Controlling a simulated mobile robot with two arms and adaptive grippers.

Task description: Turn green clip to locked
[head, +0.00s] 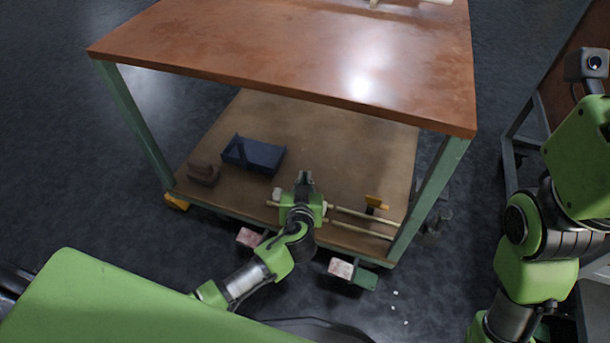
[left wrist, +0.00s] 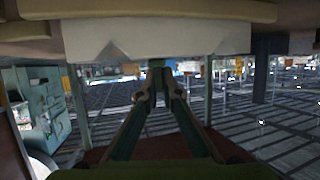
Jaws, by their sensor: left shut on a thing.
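My left gripper (head: 305,178) reaches over the front edge of the lower shelf, at the left part of the pale tubing (head: 352,213). Its fingers also show in the left wrist view (left wrist: 157,66), closed together under a pale block. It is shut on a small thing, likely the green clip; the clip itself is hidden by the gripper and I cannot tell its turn. A yellow clip (head: 376,202) stands at the tubing to the right. My right arm shows at the right of the head view, but its gripper is not visible.
The table's brown top (head: 290,45) overhangs the lower shelf (head: 330,140). A blue tray (head: 256,155) and a brown block (head: 203,172) lie on the shelf at left. A green leg (head: 428,195) stands right of the tubing. The shelf behind the gripper is clear.

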